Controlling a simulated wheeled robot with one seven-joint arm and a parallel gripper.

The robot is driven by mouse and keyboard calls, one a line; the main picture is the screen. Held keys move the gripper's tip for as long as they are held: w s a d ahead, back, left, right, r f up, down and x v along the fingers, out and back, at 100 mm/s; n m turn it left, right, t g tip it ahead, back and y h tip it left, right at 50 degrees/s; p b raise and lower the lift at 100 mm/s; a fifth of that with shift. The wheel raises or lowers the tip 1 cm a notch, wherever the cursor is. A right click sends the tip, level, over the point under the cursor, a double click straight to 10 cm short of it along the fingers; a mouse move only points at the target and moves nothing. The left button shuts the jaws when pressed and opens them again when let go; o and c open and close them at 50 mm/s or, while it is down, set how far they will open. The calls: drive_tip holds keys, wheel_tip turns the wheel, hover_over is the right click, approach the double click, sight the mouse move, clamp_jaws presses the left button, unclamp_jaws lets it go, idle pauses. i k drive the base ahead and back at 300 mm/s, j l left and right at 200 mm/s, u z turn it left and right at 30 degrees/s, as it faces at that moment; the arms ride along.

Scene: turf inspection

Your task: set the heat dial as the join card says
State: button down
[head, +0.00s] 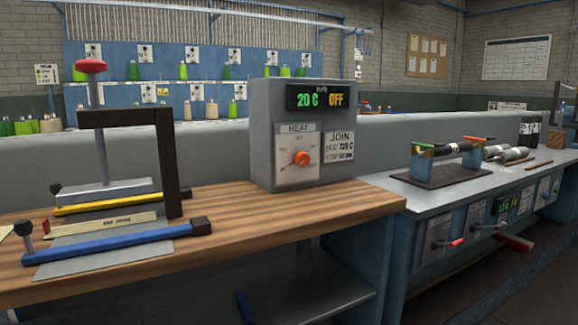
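The heat dial (301,158) is a small orange knob on a pale plate headed HEAT, on the front of a grey control box (262,133). Its scale marks are too small to read, and I cannot tell where the knob points. The join card (339,147) is fixed right of the dial. The display (318,97) above shows 20 C in green and OFF in orange. My gripper is not in view.
The box stands on a wooden bench (235,225). At left is a press (125,150) with a red-knobbed handle, with yellow and blue clamp bars by its base. A grey metal bench (430,196) with a roller stand is at right. Bench top before the box is clear.

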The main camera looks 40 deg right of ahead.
sight(302, 159)
drive_tip(key=z, duration=1.2)
